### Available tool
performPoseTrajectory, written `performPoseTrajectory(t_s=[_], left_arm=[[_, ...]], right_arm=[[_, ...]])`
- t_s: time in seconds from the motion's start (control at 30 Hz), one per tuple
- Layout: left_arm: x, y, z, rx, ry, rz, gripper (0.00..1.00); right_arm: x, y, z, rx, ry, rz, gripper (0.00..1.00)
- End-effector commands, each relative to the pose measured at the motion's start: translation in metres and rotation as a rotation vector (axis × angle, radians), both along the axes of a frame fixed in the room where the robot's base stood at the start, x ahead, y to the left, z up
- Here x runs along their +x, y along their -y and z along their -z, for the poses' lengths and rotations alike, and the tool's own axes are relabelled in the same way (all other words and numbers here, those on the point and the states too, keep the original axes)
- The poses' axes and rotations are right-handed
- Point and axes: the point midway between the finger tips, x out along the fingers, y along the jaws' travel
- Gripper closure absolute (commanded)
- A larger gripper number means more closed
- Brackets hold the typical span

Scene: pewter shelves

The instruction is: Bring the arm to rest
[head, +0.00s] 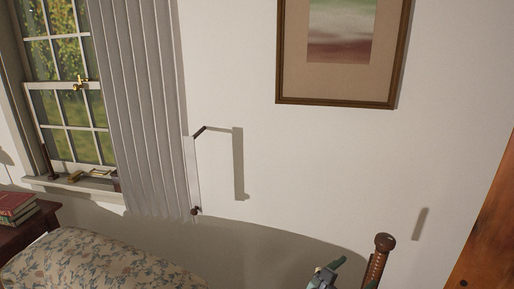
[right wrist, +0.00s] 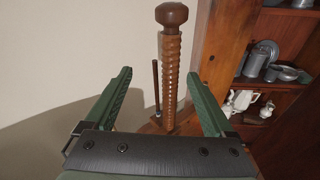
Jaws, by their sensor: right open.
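My right gripper (head: 350,272) shows at the bottom edge of the head view, beside a turned wooden post with a round knob (head: 378,262). In the right wrist view the two green fingers of this gripper (right wrist: 161,76) stand wide apart with nothing between their tips. The wooden post (right wrist: 172,75) shows beyond and between the fingers; I cannot tell how far away it is. My left gripper is not in view.
A patterned cushioned seat (head: 90,266) and a dark table with books (head: 14,207) stand at lower left, below a curtained window (head: 70,100). A framed picture (head: 340,101) hangs on the wall. A wooden shelf unit (right wrist: 222,60) holds pewter (right wrist: 283,73) and white pots (right wrist: 241,99).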

Motion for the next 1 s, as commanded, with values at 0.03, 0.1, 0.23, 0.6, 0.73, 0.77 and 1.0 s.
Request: performPoseTrajectory(t_s=[0.03,0.1,0.23,0.6,0.73,0.77,1.0], left_arm=[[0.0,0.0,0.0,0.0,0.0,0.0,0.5],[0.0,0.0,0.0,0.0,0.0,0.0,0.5],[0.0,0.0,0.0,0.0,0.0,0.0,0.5],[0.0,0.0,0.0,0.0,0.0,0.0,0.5],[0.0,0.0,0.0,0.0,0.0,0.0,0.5],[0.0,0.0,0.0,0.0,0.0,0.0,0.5],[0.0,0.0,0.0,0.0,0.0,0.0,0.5]], right_arm=[[-0.006,-0.004,0.036,0.12,-0.003,-0.042,0.12],[-0.016,-0.014,0.085,0.338,0.018,-0.087,0.12],[-0.051,-0.038,0.165,0.799,0.091,-0.072,0.12],[-0.182,-0.085,0.255,1.991,0.526,0.58,0.12],[-0.206,-0.081,0.252,2.197,0.688,0.803,0.12],[-0.209,-0.08,0.251,2.227,0.716,0.838,0.12],[-0.216,-0.077,0.248,2.3,0.79,0.929,0.12]])
